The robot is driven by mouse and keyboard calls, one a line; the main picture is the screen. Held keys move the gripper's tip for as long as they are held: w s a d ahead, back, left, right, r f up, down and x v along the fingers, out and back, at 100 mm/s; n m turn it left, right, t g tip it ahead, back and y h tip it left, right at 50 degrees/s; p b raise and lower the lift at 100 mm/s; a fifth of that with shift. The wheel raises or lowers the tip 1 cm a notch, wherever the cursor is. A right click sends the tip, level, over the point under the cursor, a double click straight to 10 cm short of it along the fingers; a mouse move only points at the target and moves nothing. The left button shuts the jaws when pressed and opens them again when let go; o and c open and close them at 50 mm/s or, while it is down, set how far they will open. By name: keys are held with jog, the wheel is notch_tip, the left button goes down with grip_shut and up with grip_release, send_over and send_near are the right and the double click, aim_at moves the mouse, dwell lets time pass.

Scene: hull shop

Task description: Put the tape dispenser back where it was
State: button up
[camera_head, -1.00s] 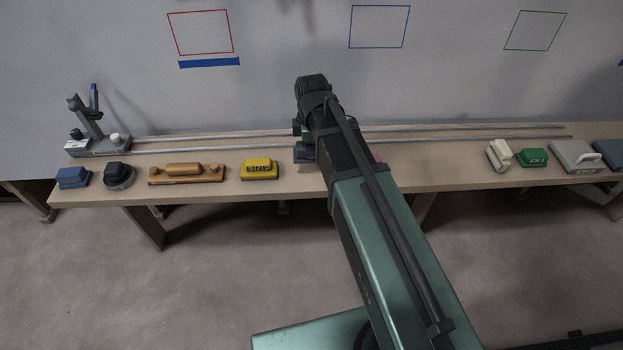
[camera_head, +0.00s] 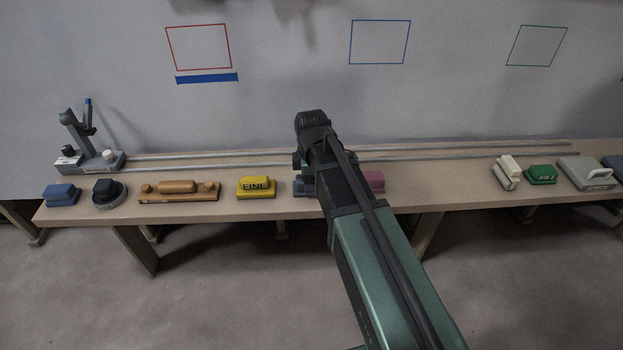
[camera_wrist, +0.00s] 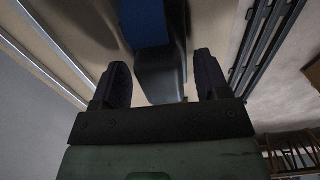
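A dark grey body (camera_wrist: 160,75) with a blue part (camera_wrist: 143,22) on it lies between my fingers in the wrist view; it may be the tape dispenser, but I cannot tell for sure. In the head view a blue-grey thing (camera_head: 303,188) shows on the bench just below my gripper (camera_head: 304,162), mostly hidden by my arm. In the wrist view my gripper (camera_wrist: 163,85) has its two dark fingers apart, one on each side of the grey body, with narrow gaps showing.
On the bench (camera_head: 420,190) stand a yellow block (camera_head: 256,187) to the left and a pink block (camera_head: 374,181) close on the right. A wooden tool (camera_head: 180,191), a cream tool (camera_head: 507,172) and a green block (camera_head: 540,175) stand farther off. Long rails (camera_head: 220,157) run behind.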

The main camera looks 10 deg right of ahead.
notch_tip(320, 180, up, 13)
jog(key=p, duration=1.3)
jog(key=s+m, duration=1.3)
jog(key=m, duration=0.2)
jog(key=shift+d+f+m+b, duration=0.35)
jog(key=shift+m, duration=0.05)
jog(key=shift+r, duration=0.1)
notch_tip(320, 180, up, 17)
jog(key=p, duration=1.7)
